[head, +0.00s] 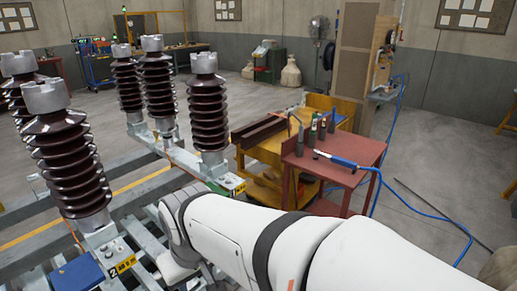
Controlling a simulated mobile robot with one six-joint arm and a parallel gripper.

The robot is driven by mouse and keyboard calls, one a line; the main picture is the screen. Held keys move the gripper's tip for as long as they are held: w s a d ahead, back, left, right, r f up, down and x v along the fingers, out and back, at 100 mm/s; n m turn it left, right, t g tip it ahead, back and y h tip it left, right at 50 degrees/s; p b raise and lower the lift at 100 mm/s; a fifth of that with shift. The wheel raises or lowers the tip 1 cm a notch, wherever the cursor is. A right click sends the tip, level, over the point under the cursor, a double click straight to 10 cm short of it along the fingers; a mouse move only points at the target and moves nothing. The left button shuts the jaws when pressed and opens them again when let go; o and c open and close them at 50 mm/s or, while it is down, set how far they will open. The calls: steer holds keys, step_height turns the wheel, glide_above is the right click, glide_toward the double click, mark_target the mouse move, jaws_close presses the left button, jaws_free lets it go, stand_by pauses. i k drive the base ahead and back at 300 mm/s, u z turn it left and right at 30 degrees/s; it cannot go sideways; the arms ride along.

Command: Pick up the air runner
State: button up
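What looks like the air runner, a tool with a blue body (343,161) and a blue hose, lies on the red table (349,178) right of centre. Its narrow end points left toward several upright tools. The hose runs off the table's right side to the floor. My white arm crosses the lower part of the view, from the lower right to the left, and bends down at its far end. My gripper does not show; its fingers are hidden or out of frame. The arm is apart from the tool in the picture.
Several upright tools (313,131) stand on the red table. A yellow bench (262,134) with brown bars stands behind it. Tall brown ribbed insulators (207,112) rise from a grey metal frame at left. The blue hose (432,213) and a dark rod (430,203) lie on the floor at right.

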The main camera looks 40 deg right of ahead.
mark_target(338, 160)
steer(key=z, duration=1.8)
steer(key=k, duration=0.45)
steer(key=z, duration=0.95)
steer(key=i, duration=2)
steer(key=u, duration=0.65)
steer(key=i, duration=0.9)
steer(key=u, duration=0.6)
steer(key=k, duration=0.9)
steer(key=u, duration=0.15)
